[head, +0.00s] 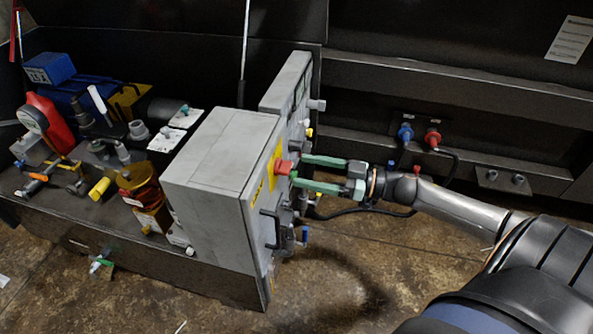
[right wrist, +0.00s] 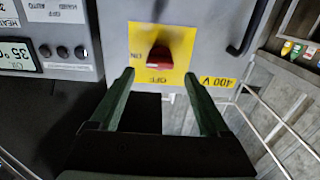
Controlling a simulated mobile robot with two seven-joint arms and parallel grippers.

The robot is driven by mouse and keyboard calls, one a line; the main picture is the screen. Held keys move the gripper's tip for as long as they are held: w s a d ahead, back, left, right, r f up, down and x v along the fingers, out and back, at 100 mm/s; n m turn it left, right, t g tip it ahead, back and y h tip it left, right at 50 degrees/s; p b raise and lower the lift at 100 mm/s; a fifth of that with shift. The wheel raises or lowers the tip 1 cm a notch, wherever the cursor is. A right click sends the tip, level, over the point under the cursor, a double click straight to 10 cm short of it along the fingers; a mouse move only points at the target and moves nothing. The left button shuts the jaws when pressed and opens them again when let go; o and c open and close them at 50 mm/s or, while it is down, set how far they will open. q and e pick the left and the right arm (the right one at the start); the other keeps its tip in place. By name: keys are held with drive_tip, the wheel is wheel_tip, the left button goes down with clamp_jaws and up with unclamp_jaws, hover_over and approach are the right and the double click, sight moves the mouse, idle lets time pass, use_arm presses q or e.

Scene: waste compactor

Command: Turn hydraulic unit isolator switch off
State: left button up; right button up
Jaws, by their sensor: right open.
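The isolator switch is a red knob (head: 284,167) on a yellow plate (right wrist: 178,45), on the front of a grey cabinet (head: 222,150). In the right wrist view the red knob (right wrist: 158,60) sits near the top middle. The plate reads ON to its left and OFF below, both upside down. I cannot tell surely which mark the knob points at. My right gripper (head: 297,170) has green fingers, spread apart and empty, facing the knob. In the right wrist view the fingers (right wrist: 158,80) stand on either side of the knob, not closed on it. My left gripper is out of view.
A black handle (head: 270,228) sticks out of the cabinet below the switch. A second grey panel (head: 288,85) with a display and buttons stands behind it. Hydraulic parts and a red device (head: 46,120) lie left. Blue and red connectors (head: 405,133) are on the dark wall.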

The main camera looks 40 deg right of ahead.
sight(291, 167)
drive_tip(key=shift+x, duration=1.6)
drive_tip(key=shift+c, duration=0.2)
clamp_jaws()
